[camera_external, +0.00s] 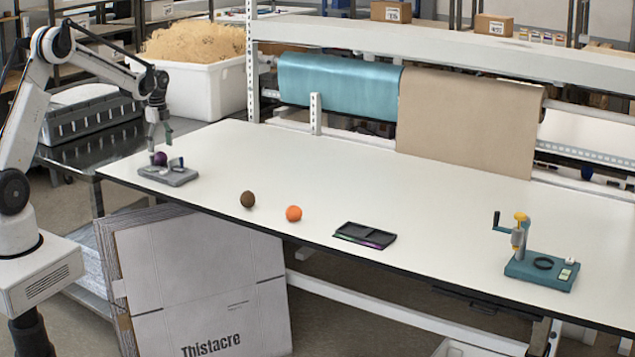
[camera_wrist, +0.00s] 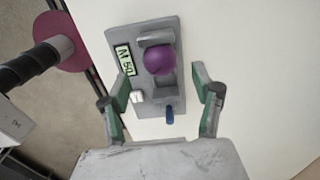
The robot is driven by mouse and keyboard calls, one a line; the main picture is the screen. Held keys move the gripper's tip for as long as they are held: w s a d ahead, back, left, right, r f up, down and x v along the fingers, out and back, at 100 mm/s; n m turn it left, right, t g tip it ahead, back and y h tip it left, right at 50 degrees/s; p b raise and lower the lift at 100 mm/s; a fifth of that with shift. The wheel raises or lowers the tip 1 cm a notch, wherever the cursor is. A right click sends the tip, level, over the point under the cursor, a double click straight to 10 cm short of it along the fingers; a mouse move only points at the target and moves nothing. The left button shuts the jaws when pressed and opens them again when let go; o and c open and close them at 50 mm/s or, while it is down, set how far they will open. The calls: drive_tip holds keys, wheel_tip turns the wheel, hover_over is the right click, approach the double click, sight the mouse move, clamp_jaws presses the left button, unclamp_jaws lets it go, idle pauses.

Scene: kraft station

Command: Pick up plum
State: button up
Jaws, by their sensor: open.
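The plum (camera_external: 160,158) is a small round purple fruit resting on a grey device (camera_external: 178,177) at the left end of the white table. In the wrist view the plum (camera_wrist: 158,60) sits between raised grey parts of the device (camera_wrist: 113,38), beyond the fingertips. My gripper (camera_external: 159,138) is above the plum, pointing down. In the wrist view my gripper (camera_wrist: 162,83) is open, with one green-padded finger on each side of the device and nothing held between them.
A brown round fruit (camera_external: 247,199), an orange (camera_external: 293,213) and a dark tray (camera_external: 364,235) lie to the right along the table. A teal press (camera_external: 541,268) stands at the far right. A white bin (camera_external: 205,86) is behind. The table's middle is clear.

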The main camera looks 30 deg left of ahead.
sight(161, 157)
drive_tip(key=shift+a+f+p, duration=0.2)
drive_tip(key=shift+f+p, duration=0.4)
drive_tip(key=shift+f, duration=2.2)
drive_tip(key=shift+c, duration=0.5)
drive_tip(key=c, duration=1.3)
drive_tip(key=shift+r, duration=0.1)
drive_tip(key=shift+c, duration=0.2)
